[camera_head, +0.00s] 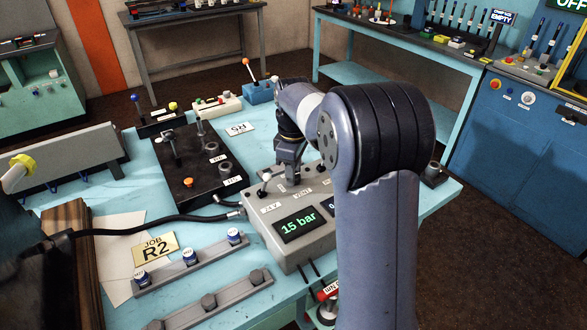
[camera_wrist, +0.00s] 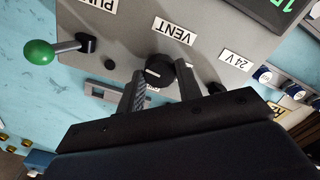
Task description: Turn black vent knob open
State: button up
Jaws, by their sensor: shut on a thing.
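The black vent knob (camera_wrist: 160,68) is on the grey control box, beside the "VENT" label (camera_wrist: 172,32). A white mark shows on the knob. My gripper (camera_wrist: 161,76) is shut on the knob, one finger on each side of it. In the head view my gripper (camera_head: 290,172) points down at the top of the control box (camera_head: 262,227). The knob is hidden by my gripper there. The box's display (camera_head: 299,224) reads 15 bar.
A green-ball lever (camera_wrist: 40,52) and a "24 V" label (camera_wrist: 235,60) flank the knob. A black hose (camera_head: 150,225) runs to the box's left side. A black manifold block (camera_head: 200,185) and a rail with several blue-capped fittings (camera_head: 189,258) stand to the left.

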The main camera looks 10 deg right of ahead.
jog(key=m+p, duration=0.1)
jog(key=m, duration=0.3)
jog(key=shift+r+p, duration=0.1)
jog(key=shift+p, duration=0.3)
jog(key=m+p, duration=0.1)
jog(key=m, duration=0.3)
jog(key=shift+m, duration=0.4)
jog(key=m+p, duration=0.1)
jog(key=m, duration=0.3)
jog(key=shift+m+p, duration=0.3)
jog(key=shift+m, duration=1.8)
jog(key=o, duration=1)
jog(key=shift+c, duration=0.2)
